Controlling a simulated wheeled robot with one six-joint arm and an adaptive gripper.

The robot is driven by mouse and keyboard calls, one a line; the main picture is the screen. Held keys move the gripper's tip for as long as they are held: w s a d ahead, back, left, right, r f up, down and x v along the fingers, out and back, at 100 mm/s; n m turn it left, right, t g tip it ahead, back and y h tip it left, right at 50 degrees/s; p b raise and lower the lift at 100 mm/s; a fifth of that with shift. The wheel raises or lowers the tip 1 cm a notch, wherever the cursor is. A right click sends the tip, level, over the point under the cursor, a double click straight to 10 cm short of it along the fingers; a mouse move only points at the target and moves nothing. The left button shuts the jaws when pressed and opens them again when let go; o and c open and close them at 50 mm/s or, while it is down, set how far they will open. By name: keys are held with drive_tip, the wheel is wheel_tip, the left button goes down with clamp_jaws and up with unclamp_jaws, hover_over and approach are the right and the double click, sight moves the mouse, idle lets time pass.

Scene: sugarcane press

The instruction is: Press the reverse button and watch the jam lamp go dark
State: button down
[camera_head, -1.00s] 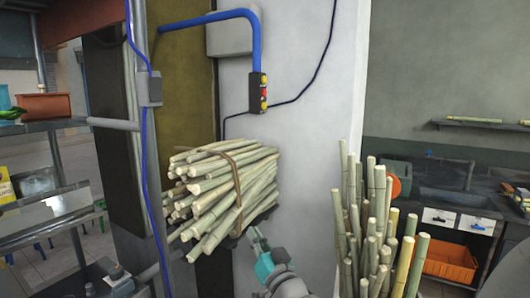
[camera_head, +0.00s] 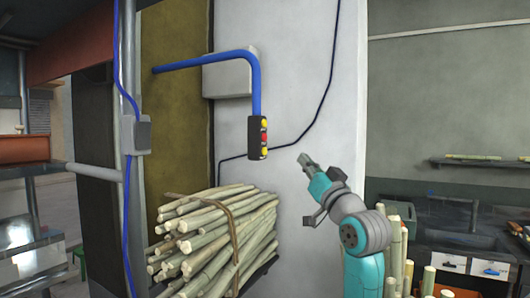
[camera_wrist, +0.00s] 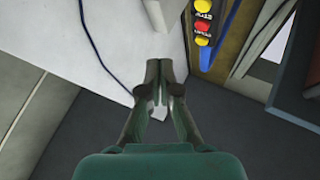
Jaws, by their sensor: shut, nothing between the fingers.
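A dark control box (camera_head: 257,138) hangs at the lower end of a blue conduit, in front of a pale wall. Its face carries a yellow round piece at top, a red one in the middle and a yellow one at the bottom. The box also shows at the top of the wrist view (camera_wrist: 203,22), with lettering too small to read surely. I cannot tell which piece is the reverse button or the jam lamp, or whether any is lit. My gripper (camera_head: 305,161) is shut and empty, right of the box and slightly lower, apart from it.
A tied bundle of cane (camera_head: 215,240) lies below the box. Upright canes (camera_head: 396,255) stand at the lower right, partly behind my arm. A grey wall box (camera_head: 228,75) and a thin dark cable (camera_head: 333,60) are on the pale wall (camera_head: 300,100).

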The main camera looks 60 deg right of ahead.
sight(265, 151)
drive_tip(key=shift+s+d+r, duration=0.15)
drive_tip(key=shift+r, duration=0.35)
drive_tip(key=shift+s+d+r, duration=0.15)
drive_tip(key=shift+r, duration=0.3)
drive_tip(key=w, duration=0.8)
drive_tip(key=shift+w+a, duration=0.35)
drive_tip(key=shift+w, duration=0.05)
drive_tip(key=shift+w, duration=0.15)
idle(0.8)
drive_tip(key=shift+w, duration=0.25)
